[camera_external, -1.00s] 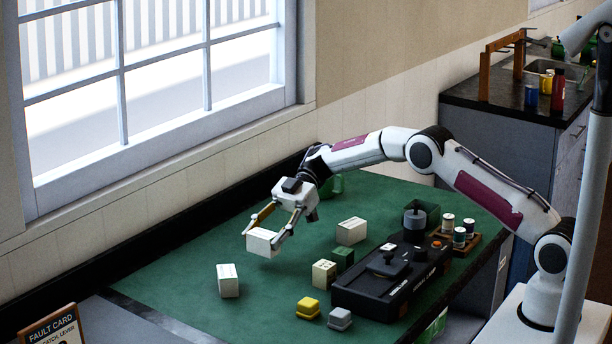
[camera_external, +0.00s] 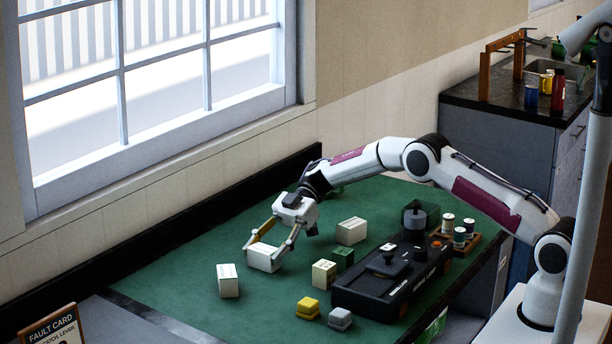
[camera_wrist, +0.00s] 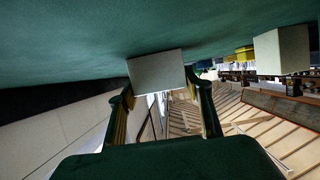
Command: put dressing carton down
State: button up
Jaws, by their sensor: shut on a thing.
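The dressing carton, a white box (camera_external: 263,257), is between the fingers of my gripper (camera_external: 263,252) in the external view. My gripper is shut on it and points down at the green table. The carton is at or just above the table surface; I cannot tell whether it touches. In the wrist view the carton (camera_wrist: 157,70) shows as a plain pale face between the two fingers of my gripper (camera_wrist: 160,98), close to the green surface.
Other pale cartons stand nearby: one at left (camera_external: 228,281), one behind right (camera_external: 351,231), one at front right (camera_external: 323,273). A green block (camera_external: 343,259), yellow block (camera_external: 307,308), grey block (camera_external: 340,319) and black lever device (camera_external: 390,280) are to the right. Green table (camera_external: 180,285) is clear at left.

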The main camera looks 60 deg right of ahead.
jog(key=o, duration=1)
jog(key=shift+r, duration=0.15)
jog(key=shift+v, duration=6)
